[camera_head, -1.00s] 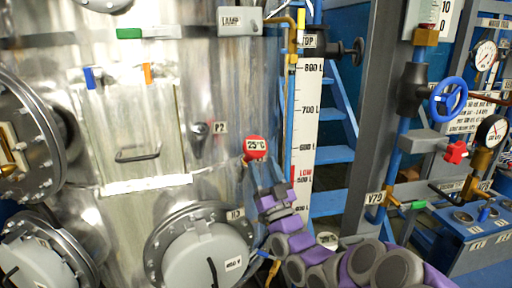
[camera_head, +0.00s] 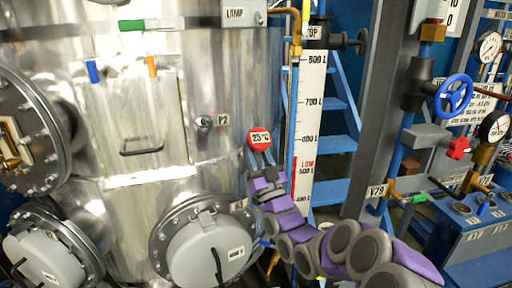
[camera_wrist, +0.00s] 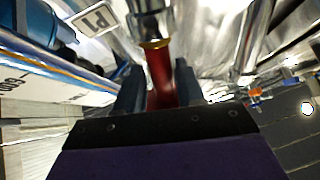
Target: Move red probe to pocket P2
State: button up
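The red probe (camera_head: 259,139) has a round red head with a "25°C" dial. It sits on the tank wall, right of the P2 pocket. Pocket P2 (camera_head: 204,122) is a small dark metal fitting beside its "P2" label. My gripper (camera_head: 262,162) is just below the dial, pointing up at it. In the wrist view, the red body of the probe (camera_wrist: 160,75) lies between the two fingers of my gripper (camera_wrist: 160,88), against a metal fitting with a brass ring. The fingers stand apart, close to either side of it; firm contact is not clear.
The tall white level scale (camera_head: 308,130) and a brass pipe stand just right of the probe. A round hatch (camera_head: 205,248) bulges out below P2. A door handle (camera_head: 141,148) is left of P2. The wrist view shows a "P1" label (camera_wrist: 97,18).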

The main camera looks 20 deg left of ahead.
aim_at(263, 150)
jog(key=shift+a+f, duration=0.2)
jog(key=shift+a, duration=0.6)
jog(key=shift+c, duration=0.8)
jog(key=shift+d+r, duration=0.25)
jog(key=shift+d, duration=0.6)
jog(key=c, duration=0.3)
jog(key=shift+a+f, duration=0.1)
jog(key=shift+a, duration=0.2)
grip_shut()
jog(key=shift+d, duration=0.1)
jog(key=shift+s+d+r, duration=0.4)
jog(key=shift+r, duration=0.25)
jog(key=shift+s+d+r, duration=0.35)
jog(key=shift+r, duration=0.35)
jog(key=shift+s+d+r, duration=0.4)
jog(key=shift+r, duration=0.25)
jog(key=shift+s+d+r, duration=0.35)
jog(key=shift+r, duration=0.25)
jog(key=shift+s+d+r, duration=0.35)
jog(key=shift+d+r, duration=0.05)
jog(key=shift+r, duration=0.25)
jog(key=shift+s+d+r, duration=0.35)
jog(key=shift+r, duration=0.25)
jog(key=shift+d+b, duration=0.1)
jog(key=shift+b, duration=0.2)
